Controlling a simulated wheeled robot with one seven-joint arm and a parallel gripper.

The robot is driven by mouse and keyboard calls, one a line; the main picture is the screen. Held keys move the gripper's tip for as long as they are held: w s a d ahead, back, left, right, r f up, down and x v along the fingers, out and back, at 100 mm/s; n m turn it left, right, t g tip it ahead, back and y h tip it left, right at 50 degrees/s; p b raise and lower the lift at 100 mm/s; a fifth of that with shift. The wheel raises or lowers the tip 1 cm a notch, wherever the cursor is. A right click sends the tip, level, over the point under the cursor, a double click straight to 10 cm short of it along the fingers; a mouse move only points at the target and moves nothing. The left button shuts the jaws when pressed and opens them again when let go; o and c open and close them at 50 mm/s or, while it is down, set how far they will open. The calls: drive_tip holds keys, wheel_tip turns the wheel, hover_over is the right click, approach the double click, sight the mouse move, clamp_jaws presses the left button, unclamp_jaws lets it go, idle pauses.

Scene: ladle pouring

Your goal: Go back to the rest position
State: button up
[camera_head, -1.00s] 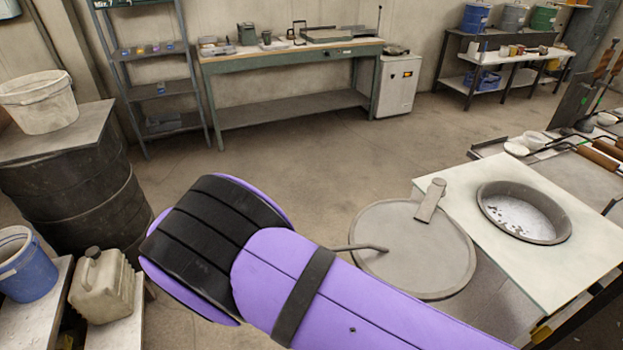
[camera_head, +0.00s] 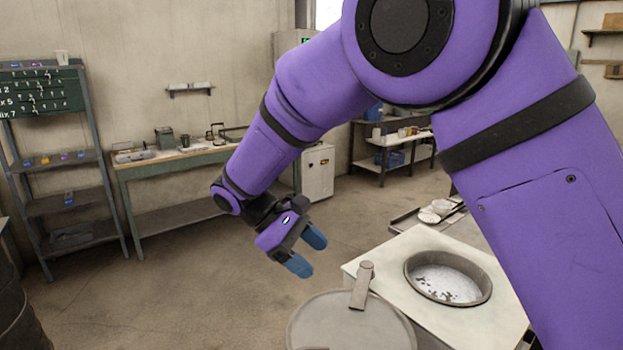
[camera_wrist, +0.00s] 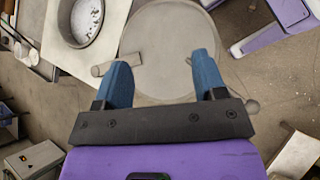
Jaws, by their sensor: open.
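My purple arm is raised across the head view. My gripper (camera_head: 306,252) hangs in front of the arm, with two blue fingertips apart and nothing between them. In the wrist view my gripper (camera_wrist: 163,82) also shows open and empty, above a round grey lid (camera_wrist: 172,40). My gripper is apart from the lid.
A pale worktop (camera_head: 385,258) at right holds a round furnace opening (camera_head: 448,278) with bright contents. White bowls (camera_head: 437,210) stand behind it. A green workbench (camera_head: 165,168) and metal shelf (camera_head: 62,200) stand along the back wall. The floor between is clear.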

drive_tip(key=s+d+r+m+t+y, duration=0.1)
drive_tip(key=s+d+r+m+y, duration=0.2)
drive_tip(key=d+r, duration=0.5)
drive_tip(key=s+d+r+m+y, duration=0.2)
drive_tip(key=d+r+m+y, duration=0.15)
drive_tip(key=d, duration=0.75)
drive_tip(key=s+d+r+m+t+y, duration=0.2)
drive_tip(key=s+d+m+t, duration=0.4)
drive_tip(key=s+d, duration=0.6)
drive_tip(key=s+y, duration=0.1)
drive_tip(key=s, duration=0.2)
drive_tip(key=shift+s+r+t, duration=0.3)
drive_tip(key=shift+s+r, duration=0.05)
drive_tip(key=shift+r, duration=0.05)
